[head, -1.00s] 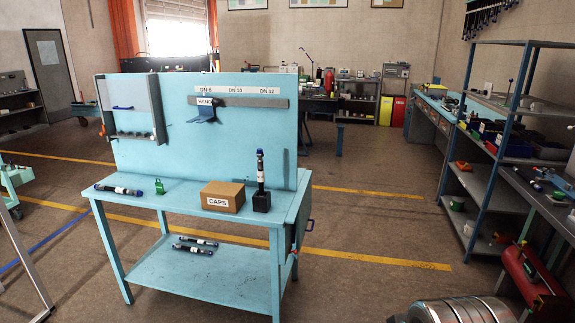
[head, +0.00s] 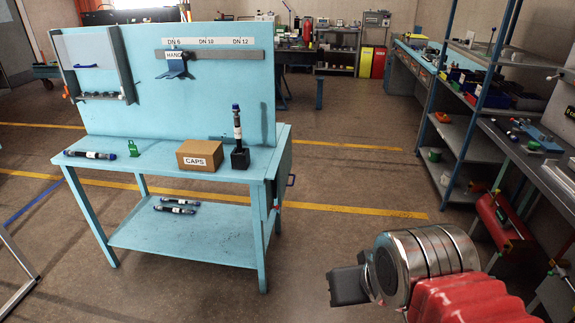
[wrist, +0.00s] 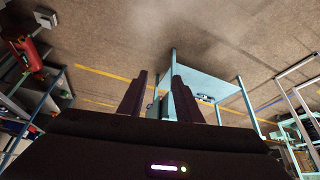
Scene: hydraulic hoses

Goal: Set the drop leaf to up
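The drop leaf (head: 280,182) hangs down at the right end of the light blue workbench (head: 130,163), with a small dark handle (head: 291,180) on its outer face. My gripper (head: 338,286) is in the lower right of the head view, in front of and to the right of the bench, clear of the leaf. In the wrist view, my gripper (wrist: 160,76) shows two dark fingers standing apart with nothing held between them. That view is upside down; the bench (wrist: 210,72) shows beyond the fingers, and they partly hide its leaf end.
A cardboard CAPS box (head: 200,154), a hose upright in a black block (head: 240,158) and a lying hose (head: 90,154) are on the bench top. Floor right of the leaf is open.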

